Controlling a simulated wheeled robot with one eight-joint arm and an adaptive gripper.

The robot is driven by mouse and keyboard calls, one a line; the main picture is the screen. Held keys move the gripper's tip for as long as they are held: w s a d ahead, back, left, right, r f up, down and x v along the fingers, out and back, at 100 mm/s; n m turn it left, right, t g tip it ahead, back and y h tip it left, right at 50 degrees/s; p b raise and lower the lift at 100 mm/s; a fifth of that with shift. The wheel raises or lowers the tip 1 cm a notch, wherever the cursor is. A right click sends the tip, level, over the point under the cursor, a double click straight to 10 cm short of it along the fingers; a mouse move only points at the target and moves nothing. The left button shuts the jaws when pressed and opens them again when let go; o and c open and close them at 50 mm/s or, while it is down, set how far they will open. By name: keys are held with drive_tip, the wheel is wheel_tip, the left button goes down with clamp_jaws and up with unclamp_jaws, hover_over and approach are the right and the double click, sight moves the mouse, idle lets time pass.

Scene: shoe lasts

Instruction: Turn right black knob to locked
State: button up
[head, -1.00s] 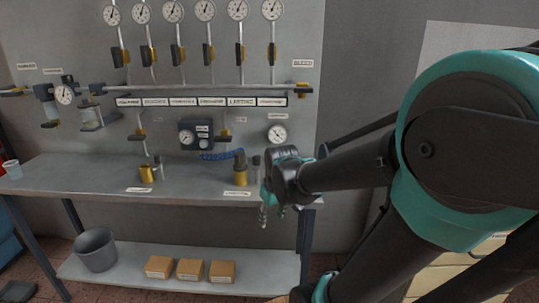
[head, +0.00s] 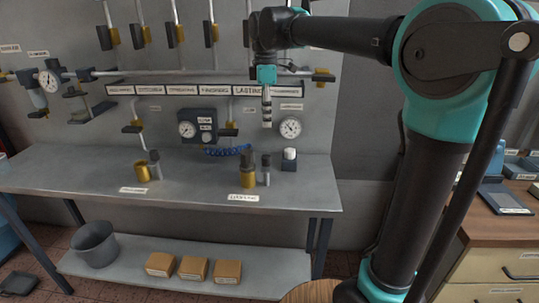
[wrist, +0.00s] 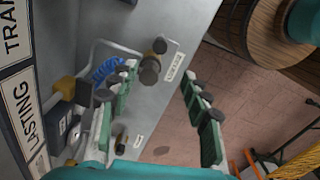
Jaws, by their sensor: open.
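My gripper (head: 267,118) hangs open and empty in the head view, pointing down in front of the back panel, above the right end of the bench. The wrist view shows its two green-padded fingers (wrist: 158,75) spread apart. Black-topped regulator units (head: 86,74) are on the pipe at the far left, well away from my gripper. Dark knob-like cylinders also stand on the bench, beside the right brass cylinder (head: 248,172) and the left brass cylinder (head: 142,171). I cannot tell which is the right black knob, and no locked mark is readable.
The bench (head: 95,172) is mostly clear. A black box with a gauge (head: 198,128), a blue coiled hose (head: 228,151) and a round gauge (head: 290,127) are near the panel. A drawer cabinet (head: 490,262) stands at right. A bucket and boxes are on the lower shelf.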

sight(266, 156)
wheel_tip(266, 156, down, 15)
drive_tip(key=shift+r, duration=0.2)
idle(0.3)
clamp_jaws()
